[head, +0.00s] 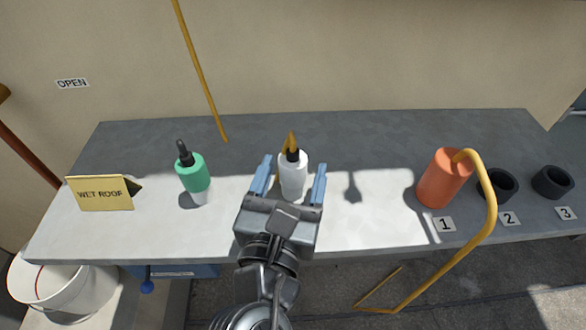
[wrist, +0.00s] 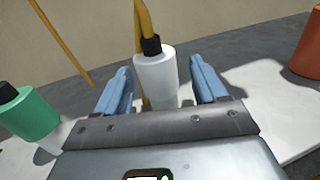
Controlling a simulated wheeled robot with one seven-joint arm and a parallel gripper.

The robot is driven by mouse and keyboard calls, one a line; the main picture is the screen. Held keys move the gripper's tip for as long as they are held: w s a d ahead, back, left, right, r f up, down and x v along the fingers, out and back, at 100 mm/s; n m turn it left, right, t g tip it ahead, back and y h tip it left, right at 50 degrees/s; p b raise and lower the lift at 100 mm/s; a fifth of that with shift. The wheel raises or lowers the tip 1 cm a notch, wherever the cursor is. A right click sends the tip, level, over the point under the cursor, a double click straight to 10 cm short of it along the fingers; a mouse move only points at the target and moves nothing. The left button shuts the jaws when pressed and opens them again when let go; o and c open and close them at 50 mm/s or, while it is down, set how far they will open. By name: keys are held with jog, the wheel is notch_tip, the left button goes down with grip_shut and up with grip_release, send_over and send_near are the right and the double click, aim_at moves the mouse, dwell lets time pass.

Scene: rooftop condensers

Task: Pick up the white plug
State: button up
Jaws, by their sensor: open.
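The white plug (head: 293,176) is a white cylinder with a black top, standing on the grey bench near the middle. My gripper (head: 291,176) is open, with one blue finger on each side of the plug. In the wrist view the white plug (wrist: 157,77) stands upright between the two finger tips, with gaps showing on both sides.
A green plug (head: 193,175) stands to the left, near a yellow "WET ROOF" sign (head: 102,194). An orange cylinder (head: 441,178) stands at label 1 on the right, with a yellow pipe (head: 490,205) curving beside it. Black rings (head: 552,182) sit at labels 2 and 3.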

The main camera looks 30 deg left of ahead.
jog(key=shift+x, duration=1.5)
jog(key=shift+r, duration=0.1)
jog(key=c, duration=1.1)
